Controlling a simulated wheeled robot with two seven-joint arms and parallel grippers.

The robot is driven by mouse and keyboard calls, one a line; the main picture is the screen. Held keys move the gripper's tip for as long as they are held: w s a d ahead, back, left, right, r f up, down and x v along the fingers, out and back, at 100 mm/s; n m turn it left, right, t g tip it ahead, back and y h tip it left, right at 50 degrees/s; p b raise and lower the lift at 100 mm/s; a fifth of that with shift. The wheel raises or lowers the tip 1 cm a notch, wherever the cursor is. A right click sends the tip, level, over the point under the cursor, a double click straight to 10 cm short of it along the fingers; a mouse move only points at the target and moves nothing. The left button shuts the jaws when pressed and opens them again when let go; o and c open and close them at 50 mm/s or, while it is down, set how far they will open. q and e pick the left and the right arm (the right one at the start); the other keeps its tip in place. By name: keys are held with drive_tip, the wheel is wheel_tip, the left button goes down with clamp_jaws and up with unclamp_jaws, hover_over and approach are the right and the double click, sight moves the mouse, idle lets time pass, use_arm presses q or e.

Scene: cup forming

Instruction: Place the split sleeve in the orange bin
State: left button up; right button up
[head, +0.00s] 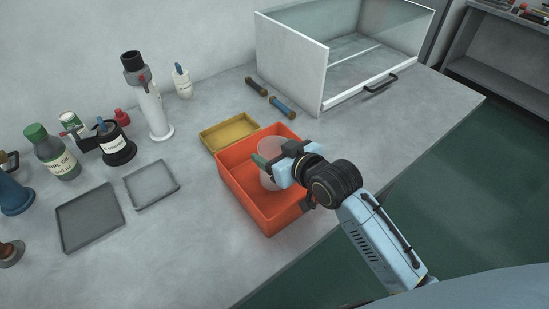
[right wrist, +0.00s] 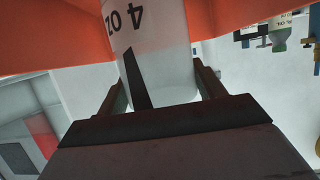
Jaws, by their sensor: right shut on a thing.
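The split sleeve (head: 268,181) is a pale, translucent cup-like piece. In the right wrist view the sleeve (right wrist: 160,50) shows "4 OZ" lettering and a dark wedge-shaped slit. My right gripper (head: 272,161) is shut on it, with a finger on either side. The sleeve is within the outline of the orange bin (head: 252,206) in the head view; I cannot tell whether it touches the floor of the bin. Orange bin walls (right wrist: 45,40) surround the top of the right wrist view. My left gripper is not in view.
A yellow tray (head: 229,133) adjoins the bin's far left side. Two grey trays (head: 90,218) (head: 151,184) lie to the left. Bottles and a white stand (head: 156,115) are behind them. A glass-sided cabinet (head: 292,62) stands at the back right. The front table area is clear.

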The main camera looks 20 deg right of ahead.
drive_tip(key=shift+f, duration=1.05)
drive_tip(key=o, duration=1.2)
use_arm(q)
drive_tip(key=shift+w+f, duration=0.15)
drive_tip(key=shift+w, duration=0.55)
